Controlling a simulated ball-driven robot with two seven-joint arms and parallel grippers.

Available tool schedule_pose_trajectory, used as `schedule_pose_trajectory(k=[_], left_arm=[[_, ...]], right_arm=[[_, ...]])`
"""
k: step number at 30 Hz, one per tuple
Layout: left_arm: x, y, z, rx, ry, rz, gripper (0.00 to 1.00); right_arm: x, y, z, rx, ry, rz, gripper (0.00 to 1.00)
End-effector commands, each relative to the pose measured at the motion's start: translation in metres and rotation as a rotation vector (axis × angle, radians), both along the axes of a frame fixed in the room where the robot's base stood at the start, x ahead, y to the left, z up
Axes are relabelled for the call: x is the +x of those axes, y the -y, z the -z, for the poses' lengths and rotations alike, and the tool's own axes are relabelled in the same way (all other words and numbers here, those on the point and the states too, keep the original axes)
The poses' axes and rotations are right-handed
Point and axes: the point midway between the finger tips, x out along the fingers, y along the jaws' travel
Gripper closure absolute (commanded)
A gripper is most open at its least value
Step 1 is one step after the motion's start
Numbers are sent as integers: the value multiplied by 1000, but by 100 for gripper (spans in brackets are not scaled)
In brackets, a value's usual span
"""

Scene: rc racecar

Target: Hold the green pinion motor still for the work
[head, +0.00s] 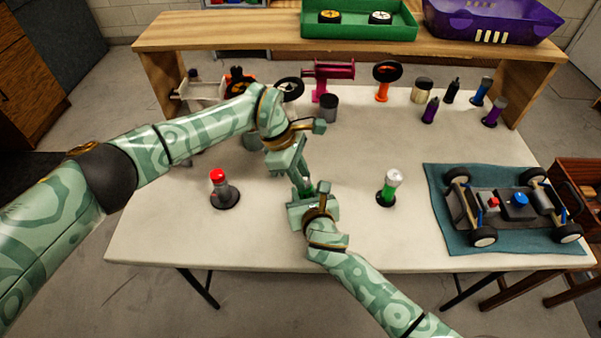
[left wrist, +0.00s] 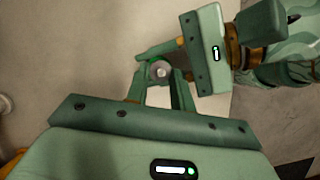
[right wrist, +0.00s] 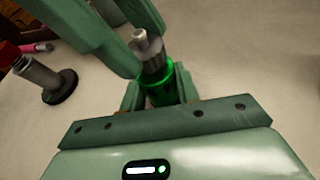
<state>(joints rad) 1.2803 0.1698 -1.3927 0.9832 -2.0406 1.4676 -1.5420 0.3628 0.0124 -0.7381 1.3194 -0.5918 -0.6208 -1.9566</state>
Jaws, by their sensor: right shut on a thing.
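The green pinion motor (right wrist: 160,88) is upright in my right gripper, with a grey gear and pale shaft on top. My right gripper (head: 311,199) is shut on its body above the table; its fingers also show in the right wrist view (right wrist: 158,92). My left gripper (head: 302,182) comes in from above, fingers apart, close to the motor's top. In the left wrist view the left fingers (left wrist: 160,88) are spread, with the motor's round top (left wrist: 160,70) near their tips. I cannot tell whether they touch it. In the head view the motor (head: 309,189) is mostly hidden.
A red-topped post (head: 222,190) stands left of the grippers, and a white-topped green post (head: 389,190) right. A car chassis (head: 510,207) rests on a blue mat (head: 437,190). Several tools and parts line the table's back below a wooden shelf (head: 270,36). The front table area is mostly clear.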

Motion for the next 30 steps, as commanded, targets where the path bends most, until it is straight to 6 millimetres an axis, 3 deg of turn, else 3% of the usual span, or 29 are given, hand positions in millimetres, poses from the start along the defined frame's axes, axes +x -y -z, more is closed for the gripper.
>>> schedule_pose_trajectory(k=[16, 17, 18, 19, 30], left_arm=[[1, 0, -13, -3, 2, 0, 100], [1, 0, -13, -3, 2, 0, 68], [1, 0, -13, -2, 3, 0, 57], [1, 0, -13, -2, 2, 0, 54], [2, -3, -19, -1, 4, -1, 54]], right_arm=[[-1, 0, 1, -2, -3, 0, 96], [-1, 0, 2, -1, -3, 0, 96], [-1, 0, 2, -1, -3, 0, 96], [-1, 0, 2, -1, -3, 0, 96], [0, 0, 1, -1, -2, 0, 96]])
